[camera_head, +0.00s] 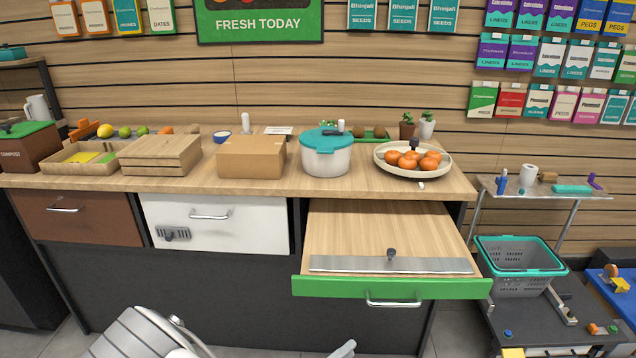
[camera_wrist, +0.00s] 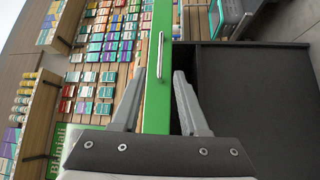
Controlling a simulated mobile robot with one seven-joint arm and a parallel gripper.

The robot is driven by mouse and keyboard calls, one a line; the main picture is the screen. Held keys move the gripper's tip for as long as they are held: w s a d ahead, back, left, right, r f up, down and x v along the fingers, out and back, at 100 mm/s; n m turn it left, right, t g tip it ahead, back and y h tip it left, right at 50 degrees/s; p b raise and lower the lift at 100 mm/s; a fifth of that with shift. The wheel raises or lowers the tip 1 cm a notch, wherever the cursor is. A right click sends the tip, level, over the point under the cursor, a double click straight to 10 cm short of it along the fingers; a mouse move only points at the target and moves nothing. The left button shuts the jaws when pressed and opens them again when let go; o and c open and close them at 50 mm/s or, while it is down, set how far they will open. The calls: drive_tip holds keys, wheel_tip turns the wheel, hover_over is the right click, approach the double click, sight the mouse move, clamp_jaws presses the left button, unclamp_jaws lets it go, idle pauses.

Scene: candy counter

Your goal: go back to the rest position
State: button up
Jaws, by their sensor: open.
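My gripper (camera_wrist: 160,76) is open in the wrist view, with its two grey fingers apart and nothing between them. Past the fingers, the green drawer front (camera_wrist: 157,105) runs up the picture, with its metal bar handle (camera_wrist: 160,55) beyond the fingertips. In the head view, the green-fronted drawer (camera_head: 345,285) is pulled out from the counter (camera_head: 420,192). Its handle (camera_head: 393,303) is free. Parts of my arm show at the bottom edge of the head view. The gripper cannot be made out clearly there.
The white drawer (camera_head: 255,220) and brown drawer (camera_head: 110,220) are shut. The counter holds a cardboard box (camera_head: 252,160), a teal-lidded pot (camera_head: 326,158), and a plate of oranges (camera_head: 447,170). A basket (camera_head: 520,268) stands at the right. Floor shows below the counter.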

drive_tip(key=s+d+r+m+g+y, duration=0.35)
drive_tip(key=s+r+g+y, duration=0.2)
drive_tip(key=r, duration=0.25)
drive_tip(key=s+d+r+m+g+y, duration=0.3)
drive_tip(key=s+d+r+g+y, duration=0.15)
drive_tip(key=r+g, duration=0.3)
drive_tip(key=s+r+t+y+p, duration=0.3)
drive_tip(key=r+t+y+p, duration=0.2)
drive_tip(key=r+p, duration=1.4)
wheel_tip(320, 180, up, 11)
drive_tip(key=shift+r+t, duration=0.2)
drive_tip(key=shift+t, duration=0.7)
